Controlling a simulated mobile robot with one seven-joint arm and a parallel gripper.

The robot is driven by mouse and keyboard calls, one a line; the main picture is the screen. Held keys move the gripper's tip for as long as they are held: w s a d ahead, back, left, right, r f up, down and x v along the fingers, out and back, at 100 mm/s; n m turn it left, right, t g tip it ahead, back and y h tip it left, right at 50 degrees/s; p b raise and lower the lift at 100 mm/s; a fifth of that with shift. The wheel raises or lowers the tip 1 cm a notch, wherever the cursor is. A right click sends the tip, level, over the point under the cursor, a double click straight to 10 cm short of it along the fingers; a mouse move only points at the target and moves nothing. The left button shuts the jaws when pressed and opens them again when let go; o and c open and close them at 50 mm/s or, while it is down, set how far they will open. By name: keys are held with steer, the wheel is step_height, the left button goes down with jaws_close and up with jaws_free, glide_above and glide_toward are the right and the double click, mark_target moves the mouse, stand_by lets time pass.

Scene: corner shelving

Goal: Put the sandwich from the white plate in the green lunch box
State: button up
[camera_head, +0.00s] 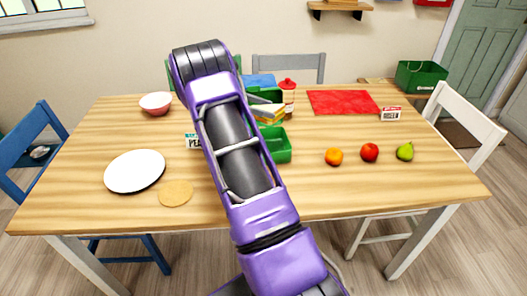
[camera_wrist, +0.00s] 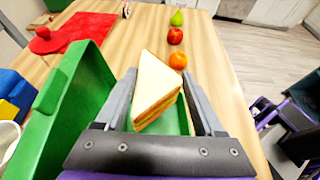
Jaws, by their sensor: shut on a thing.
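The sandwich (camera_wrist: 154,86) is a triangular, layered half with pale bread, and my gripper (camera_wrist: 160,108) is shut on it. In the head view the sandwich (camera_head: 268,112) shows just right of my arm, over the open green lunch box (camera_head: 278,146). In the wrist view the green lunch box (camera_wrist: 62,112) lies below and around the gripper, its raised panel at left. Whether the sandwich touches the box floor I cannot tell. The white plate (camera_head: 135,171) is empty at the table's left. My arm hides part of the box.
A bowl (camera_head: 156,103), a tan round mat (camera_head: 176,193) and a red cloth (camera_head: 343,102) are also on the table.

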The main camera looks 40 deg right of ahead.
step_height(320, 180, down, 10)
steer(key=shift+b, duration=0.7)
steer(key=shift+f+b, duration=0.35)
steer(key=shift+f, duration=0.3)
steer(key=o, duration=0.7)
steer(key=shift+r, duration=0.1)
steer(key=shift+r, duration=0.3)
steer(key=shift+r+p, duration=0.55)
steer(key=v, duration=1.1)
steer(key=shift+w+a+f, duration=0.1)
steer(key=shift+w+a, duration=0.1)
steer(key=shift+a, duration=0.2)
